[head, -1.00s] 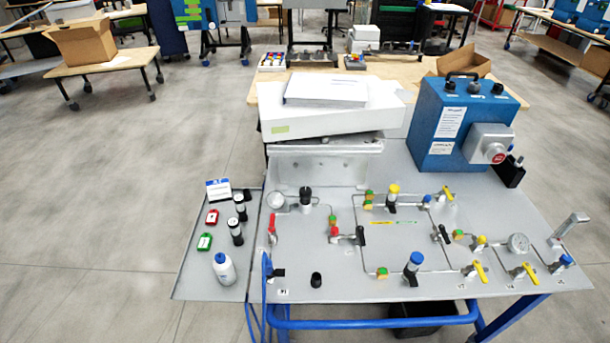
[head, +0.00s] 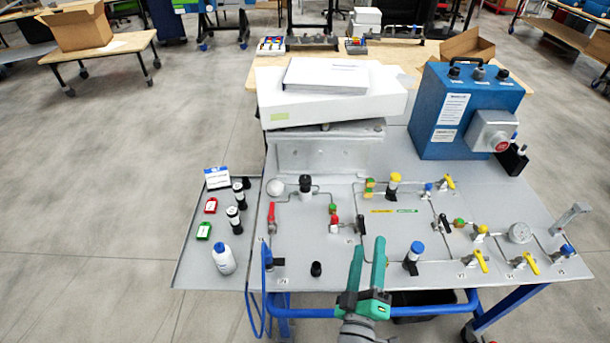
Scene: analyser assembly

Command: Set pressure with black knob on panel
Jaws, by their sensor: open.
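The grey panel (head: 340,235) carries pipes, valves and gauges. A black knob (head: 305,184) stands upright at its back left, beside a small round gauge (head: 275,188). A second, shorter black knob (head: 316,269) stands alone near the front edge. My gripper (head: 367,248) has green fingers and is open and empty. It appears over the front middle of the panel, right of the short black knob and left of a blue-topped valve (head: 415,252). Its fingers hide part of the panel behind them. Its height above the panel is hard to tell.
A blue box (head: 465,115) with a red button stands at the back right. A white box (head: 330,105) lies behind the panel. A side tray (head: 195,265) holds a white bottle (head: 223,259), tags and black cylinders. Red, yellow and blue valve handles stand up around the panel.

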